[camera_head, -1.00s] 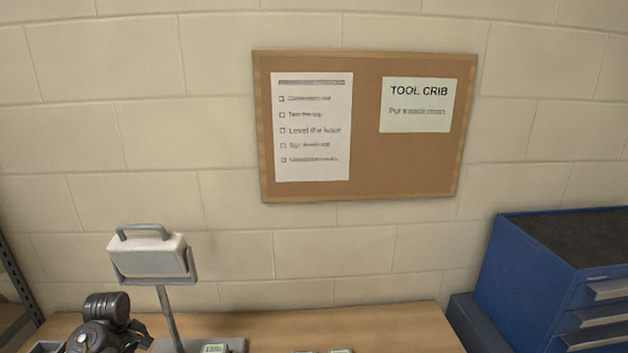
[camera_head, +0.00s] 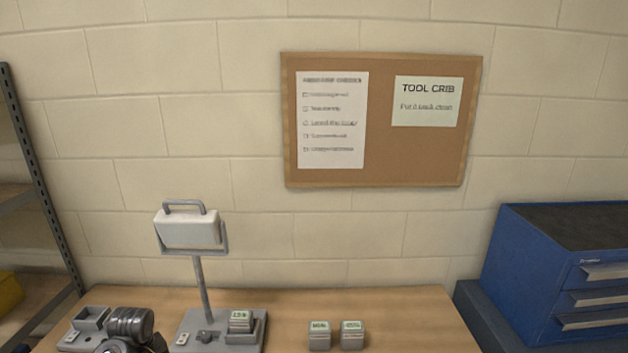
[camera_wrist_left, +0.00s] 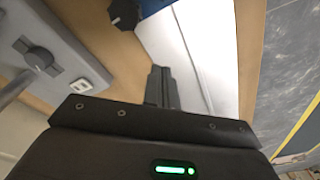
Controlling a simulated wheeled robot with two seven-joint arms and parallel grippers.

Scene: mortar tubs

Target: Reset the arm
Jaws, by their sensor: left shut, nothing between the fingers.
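My left gripper (camera_wrist_left: 160,88) shows in the left wrist view with its dark fingers together and nothing between them. Part of my left arm, dark and ribbed, shows at the lower left of the head view; its fingers are not seen there. Two small grey tubs with pale green labels, a left one (camera_head: 319,336) and a right one (camera_head: 352,336), stand side by side on the wooden bench (camera_head: 275,304). A third tub (camera_head: 240,322) sits on the grey base of the lamp-like stand (camera_head: 190,230). My right gripper is in neither view.
A small grey open-topped box (camera_head: 90,318) is at the bench's left. A blue drawer cabinet (camera_head: 530,270) stands at the right and a metal shelf (camera_head: 40,170) at the left. The wrist view shows a grey base with a knob (camera_wrist_left: 38,57), a pale panel (camera_wrist_left: 190,50) and the floor (camera_wrist_left: 295,60).

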